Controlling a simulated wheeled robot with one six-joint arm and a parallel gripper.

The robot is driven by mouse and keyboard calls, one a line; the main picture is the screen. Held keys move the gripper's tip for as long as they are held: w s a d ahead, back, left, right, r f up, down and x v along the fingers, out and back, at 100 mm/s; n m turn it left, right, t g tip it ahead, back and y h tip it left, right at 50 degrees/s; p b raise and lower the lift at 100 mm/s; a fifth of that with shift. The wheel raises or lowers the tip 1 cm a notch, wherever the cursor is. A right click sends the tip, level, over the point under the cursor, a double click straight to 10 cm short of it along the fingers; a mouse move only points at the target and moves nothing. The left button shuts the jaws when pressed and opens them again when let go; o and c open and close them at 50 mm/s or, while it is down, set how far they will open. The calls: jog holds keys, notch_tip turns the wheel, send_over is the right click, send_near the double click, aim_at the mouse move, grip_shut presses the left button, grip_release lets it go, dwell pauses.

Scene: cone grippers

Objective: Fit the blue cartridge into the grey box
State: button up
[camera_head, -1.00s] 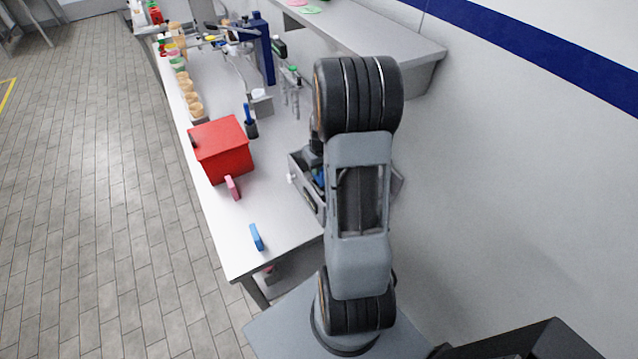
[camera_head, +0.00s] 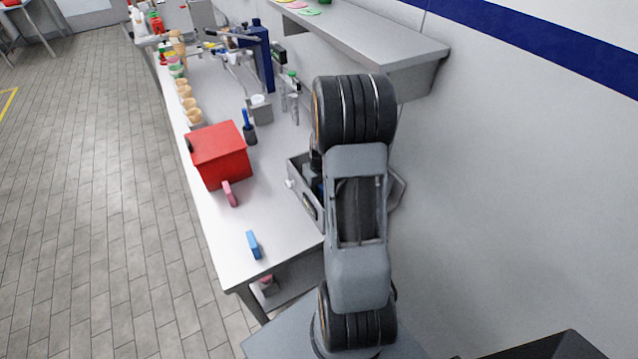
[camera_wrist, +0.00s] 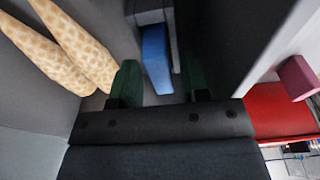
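My gripper (camera_wrist: 161,80) shows in the wrist view with its two green fingertips apart. A blue cartridge (camera_wrist: 157,58) lies between the fingertips, its far end against a grey fitting. A gap shows between it and the right finger. The grey box (camera_head: 299,189) stands on the bench in the head view, partly hidden behind my arm. My gripper is down at this box, and a small bit of blue shows there. In the wrist view the grey wall (camera_wrist: 222,40) is to the right of the fingers, and two tan cones lie to the left.
A red box (camera_head: 221,156) stands left of the grey box, with a pink block (camera_head: 230,193) in front. A separate blue block (camera_head: 254,245) lies near the bench's front end. A shelf (camera_head: 385,45) juts from the wall above. The bench around the blue block is clear.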

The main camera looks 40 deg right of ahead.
jog(key=shift+o, duration=0.2)
notch_tip(320, 180, up, 11)
jog(key=s+b, duration=0.1)
jog(key=s, duration=0.1)
jog(key=s+a+r+t, duration=0.1)
jog(key=s+a+r, duration=0.2)
jog(key=a, duration=0.4)
jog(key=s+a+r+n+t, duration=0.1)
jog(key=s+a+r, duration=0.1)
jog(key=s+a, duration=0.2)
jog(key=s+a+r, duration=0.3)
jog(key=a, duration=0.6)
jog(key=shift+s+a+r+n+t, duration=0.15)
jog(key=shift+a+r+n+t, duration=0.15)
jog(key=shift+r+t, duration=0.1)
